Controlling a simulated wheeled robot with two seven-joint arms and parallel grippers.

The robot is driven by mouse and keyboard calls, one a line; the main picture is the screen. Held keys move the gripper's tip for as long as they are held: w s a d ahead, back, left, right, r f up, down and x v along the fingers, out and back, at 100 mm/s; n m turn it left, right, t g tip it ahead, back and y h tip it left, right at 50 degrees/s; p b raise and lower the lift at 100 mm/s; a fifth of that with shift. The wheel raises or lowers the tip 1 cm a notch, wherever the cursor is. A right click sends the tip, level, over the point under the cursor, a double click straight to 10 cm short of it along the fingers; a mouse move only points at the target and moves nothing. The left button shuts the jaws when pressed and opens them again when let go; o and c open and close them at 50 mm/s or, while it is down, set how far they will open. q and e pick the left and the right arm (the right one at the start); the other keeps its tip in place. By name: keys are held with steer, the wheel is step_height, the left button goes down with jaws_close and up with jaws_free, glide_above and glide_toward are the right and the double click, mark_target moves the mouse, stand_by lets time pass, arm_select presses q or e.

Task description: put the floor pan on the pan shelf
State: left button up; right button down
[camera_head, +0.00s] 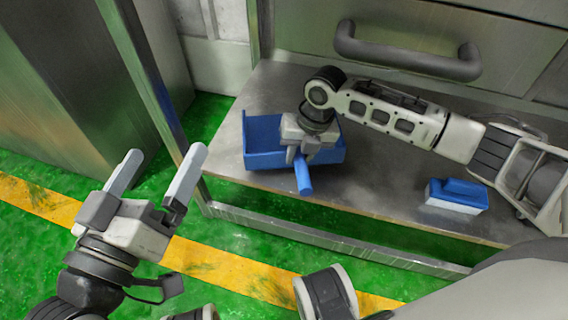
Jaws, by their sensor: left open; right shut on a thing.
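A blue pan (262,161) with a stub handle (303,180) is on or just above the left part of a metal shelf (365,195); I cannot tell if it rests there. My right gripper (298,155) is over the pan, pointing down, and is shut on the pan's handle. The gripper and wrist hide part of the pan's inside. My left gripper (160,178) is open and empty, over the green floor to the left of the shelf, apart from the pan.
A blue and white brush or block (456,196) lies on the shelf at the right. A grey bar handle (405,58) sits on the panel behind the shelf. A metal cabinet (75,80) stands at the left. A yellow line (225,268) crosses the green floor.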

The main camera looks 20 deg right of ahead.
arm_select(q)
step_height(320, 180, up, 6)
steer(key=w+m+t+h+b, duration=0.1)
steer(key=m+t+h+b, duration=0.2)
steer(key=m, duration=0.2)
steer(key=shift+a+r+m+h, duration=0.2)
steer(key=shift+a+m+h, duration=0.1)
arm_select(e)
steer(key=w+a+f, duration=0.2)
steer(key=a+f, duration=0.1)
steer(key=shift+f, duration=0.2)
steer(key=c, duration=1.2)
jaws_free()
steer(key=shift+o, duration=0.2)
arm_select(q)
step_height(320, 180, down, 7)
steer(key=s+n+g+y+p, duration=0.1)
steer(key=n+g+y+p, duration=0.2)
steer(key=n, duration=0.2)
steer(key=shift+d+n+y+p, duration=0.3)
steer(key=shift+n+y+p, duration=0.1)
arm_select(e)
step_height(320, 180, up, 7)
steer(key=d, duration=0.1)
steer(key=shift+s+d+r, duration=0.15)
steer(key=shift+d, duration=0.05)
